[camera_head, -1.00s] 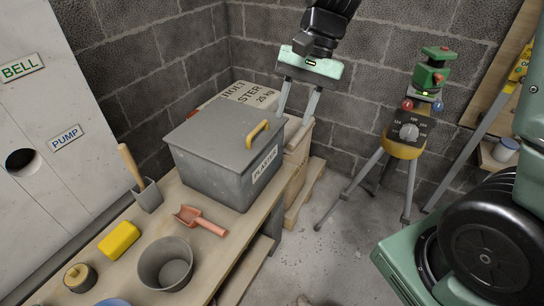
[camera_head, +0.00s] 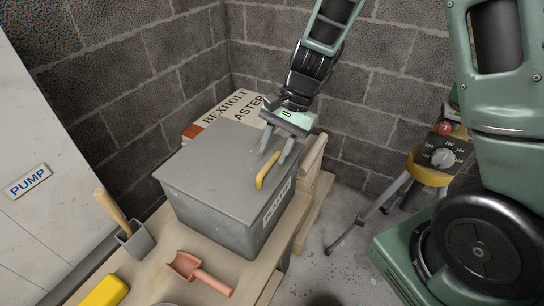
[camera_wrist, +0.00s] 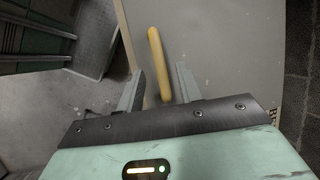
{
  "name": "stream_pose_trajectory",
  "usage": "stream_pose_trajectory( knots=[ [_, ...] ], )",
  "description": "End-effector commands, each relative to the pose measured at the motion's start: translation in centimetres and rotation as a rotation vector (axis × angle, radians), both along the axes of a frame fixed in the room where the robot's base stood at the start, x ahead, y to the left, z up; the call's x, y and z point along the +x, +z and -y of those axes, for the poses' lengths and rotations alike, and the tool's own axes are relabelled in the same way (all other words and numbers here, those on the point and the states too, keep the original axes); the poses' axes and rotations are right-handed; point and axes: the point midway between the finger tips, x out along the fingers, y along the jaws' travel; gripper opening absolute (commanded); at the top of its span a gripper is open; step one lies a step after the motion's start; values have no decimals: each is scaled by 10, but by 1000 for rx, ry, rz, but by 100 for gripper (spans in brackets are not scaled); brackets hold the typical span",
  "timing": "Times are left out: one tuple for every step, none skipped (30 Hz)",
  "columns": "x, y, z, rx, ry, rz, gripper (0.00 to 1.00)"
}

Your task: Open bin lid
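The grey plaster bin (camera_head: 220,232) stands on the bench with its flat grey lid (camera_head: 212,165) shut. A yellow handle (camera_head: 267,170) is fixed on the lid near its right edge. My gripper (camera_head: 273,155) is open just above and behind the handle. In the wrist view the handle (camera_wrist: 158,60) runs between the two fingers of my gripper (camera_wrist: 158,85), with a gap on each side. I cannot tell whether a finger touches the lid (camera_wrist: 215,45).
A tripod (camera_head: 385,197) stands at the right.

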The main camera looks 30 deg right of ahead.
Motion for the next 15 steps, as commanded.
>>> stream_pose_trajectory(
  knots=[
    [-1,-8,-3,0,0,-3,36],
    [-1,-10,-5,1,0,-2,36],
    [-1,-13,-6,0,1,-1,36],
    [-1,-15,-7,0,2,0,36],
    [-1,-17,-8,0,2,0,36],
    [-2,-18,-9,1,1,0,36],
    [-2,-19,-9,1,0,-1,36],
    [-2,-20,-9,0,0,0,36],
    [-2,-20,-10,0,0,0,36],
    [-2,-20,-10,0,0,0,36],
    [-2,-20,-10,0,0,0,36],
    [-2,-20,-10,0,0,0,36],
    [-2,-20,-10,0,1,0,36],
    [-2,-20,-10,0,1,0,36],
    [-2,-20,-10,0,1,0,36]
  ],
)
